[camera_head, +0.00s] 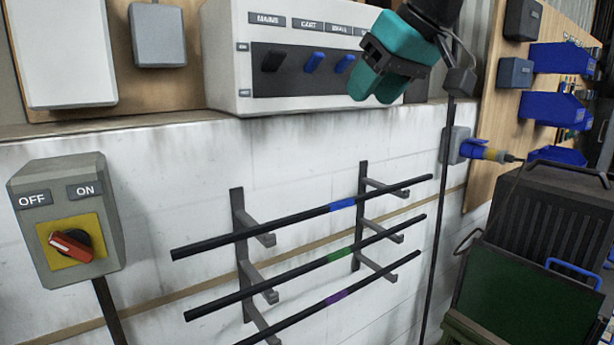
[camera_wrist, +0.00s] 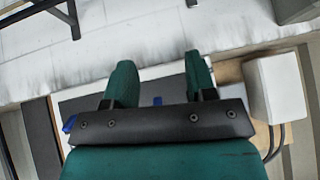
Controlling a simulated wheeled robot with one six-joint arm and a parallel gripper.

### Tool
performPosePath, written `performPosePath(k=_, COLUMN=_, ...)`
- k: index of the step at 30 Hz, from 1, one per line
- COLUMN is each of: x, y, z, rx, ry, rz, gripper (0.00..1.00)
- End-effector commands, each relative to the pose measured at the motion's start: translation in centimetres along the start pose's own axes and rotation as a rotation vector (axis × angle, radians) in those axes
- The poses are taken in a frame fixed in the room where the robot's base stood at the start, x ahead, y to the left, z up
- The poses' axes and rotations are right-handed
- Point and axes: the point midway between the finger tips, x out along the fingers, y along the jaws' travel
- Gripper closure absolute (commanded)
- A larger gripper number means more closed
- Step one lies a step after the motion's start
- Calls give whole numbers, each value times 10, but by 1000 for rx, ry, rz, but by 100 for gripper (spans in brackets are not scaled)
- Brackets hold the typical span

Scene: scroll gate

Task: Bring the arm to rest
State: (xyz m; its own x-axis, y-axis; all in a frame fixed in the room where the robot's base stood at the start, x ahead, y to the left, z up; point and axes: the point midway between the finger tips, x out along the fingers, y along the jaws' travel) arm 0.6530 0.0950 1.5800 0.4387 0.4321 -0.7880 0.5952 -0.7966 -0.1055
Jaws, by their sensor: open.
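My gripper (camera_head: 374,84) is teal with a dark band and shows at the upper middle right of the head view. It points down and to the left, in front of the right part of the labelled switch box (camera_head: 225,60), hiding that part. Its jaws are apart, with nothing visible between them. In the wrist view, the two teal fingers of my gripper (camera_wrist: 161,80) stand apart, with part of the box and a small blue piece behind them. I cannot tell how far the fingers are from the box.
A rack with several dark bars (camera_head: 300,221) juts from the wall below. A red rotary switch (camera_head: 72,246) is at left. A blue plug (camera_head: 474,149) sits in a wall socket at right, near blue bins (camera_head: 555,108) and a dark ribbed case (camera_head: 553,215). A grey box (camera_head: 158,35) hangs upper left.

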Motion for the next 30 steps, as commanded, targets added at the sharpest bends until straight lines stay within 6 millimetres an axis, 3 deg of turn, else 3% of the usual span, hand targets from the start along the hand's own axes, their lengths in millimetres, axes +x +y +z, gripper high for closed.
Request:
performPosePath(k=1, x=28, y=-5, z=42, rx=9, ry=-42, rz=-20, gripper=49)
performPosePath(k=6, x=85, y=-26, z=162, rx=32, ry=-180, rz=-82, gripper=49)
performPosePath(k=12, x=132, y=-51, z=302, rx=57, ry=-326, rz=-137, gripper=49)
performPosePath(k=15, x=145, y=-62, z=356, rx=64, ry=-380, rz=-157, gripper=49)
performPosePath(k=18, x=152, y=-68, z=391, rx=69, ry=-414, rz=-168, gripper=49)
performPosePath(k=21, x=154, y=-72, z=408, rx=71, ry=-433, rz=-174, gripper=49)
performPosePath(k=30, x=153, y=-73, z=412, rx=72, ry=-439, rz=-177, gripper=49)
